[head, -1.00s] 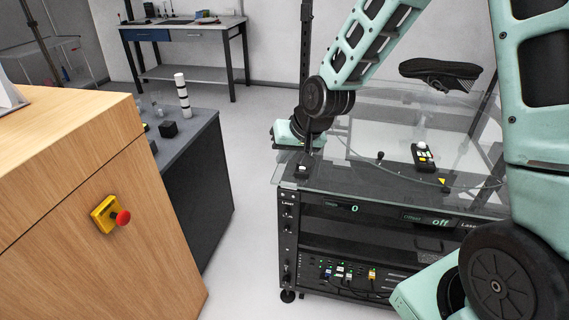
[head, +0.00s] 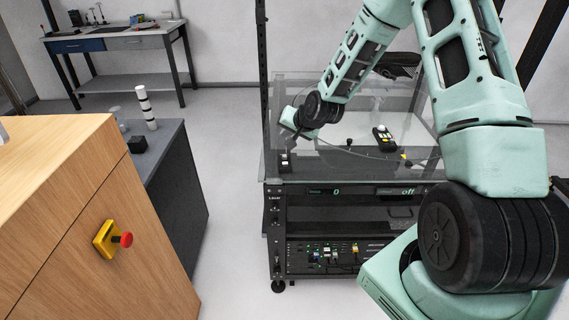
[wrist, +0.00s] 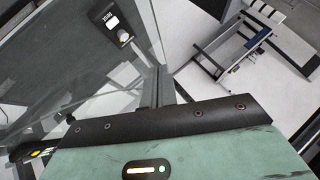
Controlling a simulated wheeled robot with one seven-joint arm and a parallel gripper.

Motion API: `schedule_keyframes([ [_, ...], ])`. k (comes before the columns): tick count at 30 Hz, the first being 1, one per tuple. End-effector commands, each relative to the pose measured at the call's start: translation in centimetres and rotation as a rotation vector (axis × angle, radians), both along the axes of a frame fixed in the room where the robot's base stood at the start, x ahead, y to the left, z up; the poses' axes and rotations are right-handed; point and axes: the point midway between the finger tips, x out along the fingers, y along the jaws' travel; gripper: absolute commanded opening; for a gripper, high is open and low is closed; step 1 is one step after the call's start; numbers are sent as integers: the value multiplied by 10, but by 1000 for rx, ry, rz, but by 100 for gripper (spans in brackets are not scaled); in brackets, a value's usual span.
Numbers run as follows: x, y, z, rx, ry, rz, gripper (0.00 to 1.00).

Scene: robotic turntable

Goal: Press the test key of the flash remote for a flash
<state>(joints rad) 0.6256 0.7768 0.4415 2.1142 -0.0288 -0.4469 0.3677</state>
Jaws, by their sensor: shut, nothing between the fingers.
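A small black box with a white key (head: 284,157) stands at the left front corner of the glass-topped rack; it looks like the flash remote, but its label is too small to read in the head view. The wrist view shows a black device with a white patch and a round knob (wrist: 111,20) at upper left; I cannot tell surely if it is the same box. My gripper (head: 291,145) is shut and empty, pointing down just above the box in the head view. Contact with the key cannot be made out. In the wrist view my teal gripper housing fills the bottom.
A black device with yellow and white parts (head: 384,139) and a cable lie farther right on the rack top (head: 325,165). Clear panels stand around the top. A wooden cabinet with a red stop button (head: 126,239) is at left. Floor between cabinet and rack is free.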

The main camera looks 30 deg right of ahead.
Motion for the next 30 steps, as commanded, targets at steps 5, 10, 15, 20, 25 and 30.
schedule_keyframes([
  [5, 0, 0, -13, 0, 2, 1, 0],
  [10, 0, 1, -33, 0, 2, 1, 0],
  [15, 0, 1, -57, 1, 1, 1, 0],
  [20, 0, 1, -78, 1, 1, 1, 0],
  [25, 0, 1, -87, 0, 1, 2, 0],
  [30, 0, 0, -87, 0, 1, 1, 0],
])
